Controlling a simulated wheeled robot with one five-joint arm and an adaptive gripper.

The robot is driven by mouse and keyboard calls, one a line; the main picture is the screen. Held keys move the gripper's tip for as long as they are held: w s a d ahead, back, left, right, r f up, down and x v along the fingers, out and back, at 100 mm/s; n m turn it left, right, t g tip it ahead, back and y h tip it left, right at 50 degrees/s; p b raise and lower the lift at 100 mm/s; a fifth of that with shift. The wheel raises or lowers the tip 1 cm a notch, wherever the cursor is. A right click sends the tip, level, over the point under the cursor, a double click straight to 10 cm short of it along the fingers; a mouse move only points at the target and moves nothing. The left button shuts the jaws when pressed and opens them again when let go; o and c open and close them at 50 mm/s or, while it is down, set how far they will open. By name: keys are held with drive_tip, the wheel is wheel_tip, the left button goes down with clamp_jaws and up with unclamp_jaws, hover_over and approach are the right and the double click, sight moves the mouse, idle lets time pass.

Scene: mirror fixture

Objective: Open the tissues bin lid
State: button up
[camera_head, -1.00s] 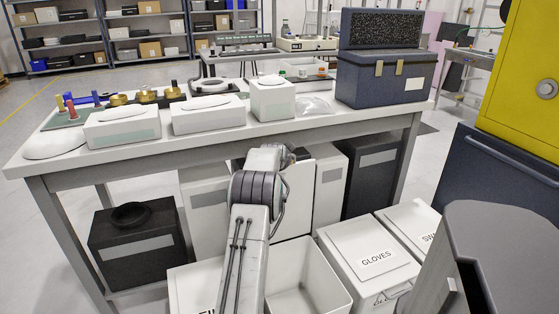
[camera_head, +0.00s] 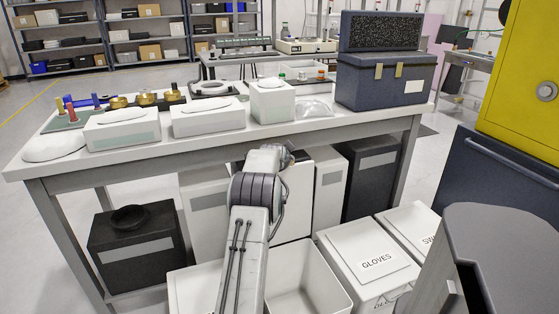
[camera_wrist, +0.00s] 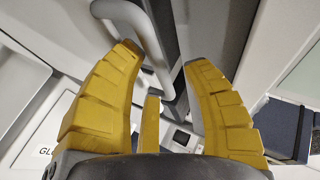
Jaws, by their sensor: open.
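No bin label reading "tissues" is legible in either view. A white lidded bin (camera_head: 190,285) is at the lower left of the head view, its label cut off by the frame and my arm. Beside it is an open white bin (camera_head: 318,275), with its inside showing. My gripper (camera_wrist: 162,58) is open, with yellow fingers spread, in the wrist view; in the head view my arm hides it. A grey curved tubular handle (camera_wrist: 152,40) passes near the left fingertip and between the fingers. I cannot tell whether it touches them.
The gloves bin (camera_head: 368,260) and another white lidded bin (camera_head: 412,228) stand at right. The white workbench (camera_head: 215,143) carries boxes and a dark blue case (camera_head: 385,85). A black bin (camera_head: 135,250) is under it at left. A grey cabinet (camera_head: 500,235) crowds the lower right.

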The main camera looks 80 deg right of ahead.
drive_tip(key=shift+a+f, duration=0.1)
drive_tip(key=shift+a, duration=0.05)
drive_tip(key=v, duration=1.1)
drive_tip(key=shift+a+r, duration=0.25)
drive_tip(key=shift+r, duration=0.1)
drive_tip(key=shift+s, duration=0.1)
idle(0.5)
